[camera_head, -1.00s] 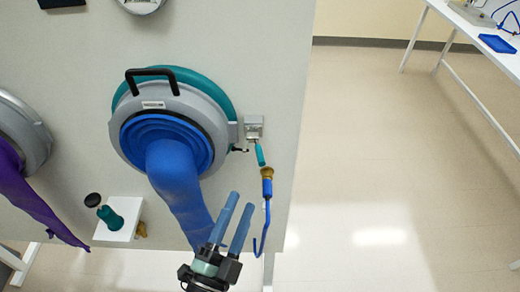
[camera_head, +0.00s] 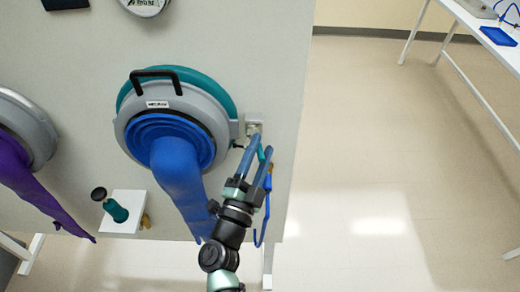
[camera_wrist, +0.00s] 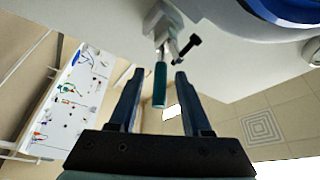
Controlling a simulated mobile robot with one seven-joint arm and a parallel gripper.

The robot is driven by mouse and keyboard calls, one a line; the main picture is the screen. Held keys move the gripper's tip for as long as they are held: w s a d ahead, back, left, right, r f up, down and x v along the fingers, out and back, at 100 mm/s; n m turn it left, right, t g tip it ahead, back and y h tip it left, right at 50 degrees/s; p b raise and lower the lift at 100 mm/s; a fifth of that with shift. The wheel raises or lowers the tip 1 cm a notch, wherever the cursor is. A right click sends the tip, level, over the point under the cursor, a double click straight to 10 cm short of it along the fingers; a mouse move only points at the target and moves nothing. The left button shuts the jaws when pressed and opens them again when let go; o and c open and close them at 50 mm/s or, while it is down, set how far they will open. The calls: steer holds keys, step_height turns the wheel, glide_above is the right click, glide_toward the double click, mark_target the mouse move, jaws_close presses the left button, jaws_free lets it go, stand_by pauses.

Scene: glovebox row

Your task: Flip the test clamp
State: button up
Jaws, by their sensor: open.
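The test clamp is a metal toggle clamp (camera_head: 254,127) on the grey panel, just right of the large round glove port. In the wrist view the clamp body (camera_wrist: 163,20) is at top centre, with its teal handle (camera_wrist: 160,85) pointing down toward my gripper. My gripper (camera_head: 260,143) is open, just below the clamp body in the head view. In the wrist view its two dark blue fingers stand on either side of the teal handle, with a visible gap on both sides. A black-tipped spindle (camera_wrist: 188,46) sticks out beside the clamp. The fingers partly hide the handle in the head view.
A grey and teal port ring (camera_head: 120,130) with a hanging blue glove (camera_head: 180,185) is close on the left. A blue hose (camera_head: 257,235) hangs beside my gripper. A white shelf (camera_head: 125,200) holds a teal item. Floor right of the panel is clear.

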jaws_close()
stand_by(1.3)
